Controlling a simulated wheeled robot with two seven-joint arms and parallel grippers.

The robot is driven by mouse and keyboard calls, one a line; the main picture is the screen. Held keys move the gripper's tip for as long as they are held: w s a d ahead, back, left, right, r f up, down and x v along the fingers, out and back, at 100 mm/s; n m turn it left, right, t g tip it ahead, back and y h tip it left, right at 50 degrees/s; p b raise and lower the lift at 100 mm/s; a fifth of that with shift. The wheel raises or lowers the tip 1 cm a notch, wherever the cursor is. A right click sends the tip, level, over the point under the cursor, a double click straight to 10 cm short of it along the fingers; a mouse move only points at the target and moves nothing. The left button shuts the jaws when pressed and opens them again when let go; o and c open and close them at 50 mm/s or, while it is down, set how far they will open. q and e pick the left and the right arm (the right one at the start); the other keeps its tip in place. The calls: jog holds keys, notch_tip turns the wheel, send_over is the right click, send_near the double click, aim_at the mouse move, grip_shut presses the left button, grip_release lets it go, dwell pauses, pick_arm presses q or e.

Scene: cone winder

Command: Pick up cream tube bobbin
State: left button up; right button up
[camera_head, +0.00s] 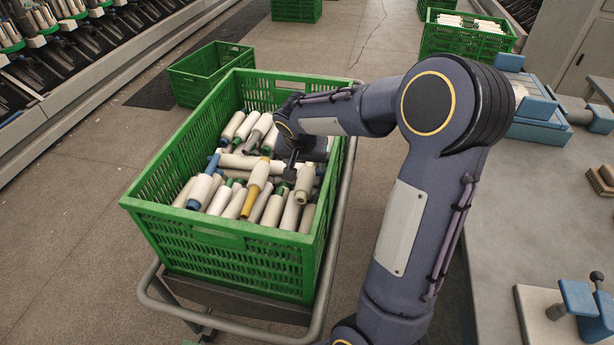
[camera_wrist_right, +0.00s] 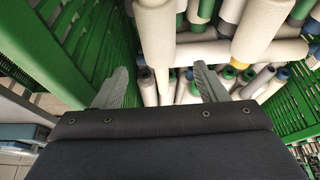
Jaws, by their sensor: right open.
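The green crate (camera_head: 205,245) holds many bobbins wound with cream or off-white yarn, their tube ends blue, green, yellow, grey or tan. A bobbin with a tan end (camera_head: 304,184) lies just right of my right gripper (camera_head: 290,172); I cannot tell for sure if its tube is cream. My right gripper is inside the crate, low over the pile, fingers pointing down. In the right wrist view its two fingers (camera_wrist_right: 160,80) are apart, and a large pale bobbin (camera_wrist_right: 156,40) shows beyond the gap. Its tube ends are hidden there. My left gripper is not in view.
The crate rests on a cart with a grey rail (camera_head: 338,260). Crate walls stand close around my right gripper. A grey table (camera_head: 540,230) with blue fixtures is at right. An empty green crate (camera_head: 205,75) and a full one (camera_head: 465,42) stand behind. Winding machines line the left.

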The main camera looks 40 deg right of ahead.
aim_at(307, 170)
jog(key=x, duration=0.6)
jog(key=shift+w+d+f, duration=0.15)
jog(key=shift+d+f, duration=0.05)
jog(key=shift+f, duration=0.05)
jog(key=c, duration=1.1)
jog(key=shift+r, duration=0.15)
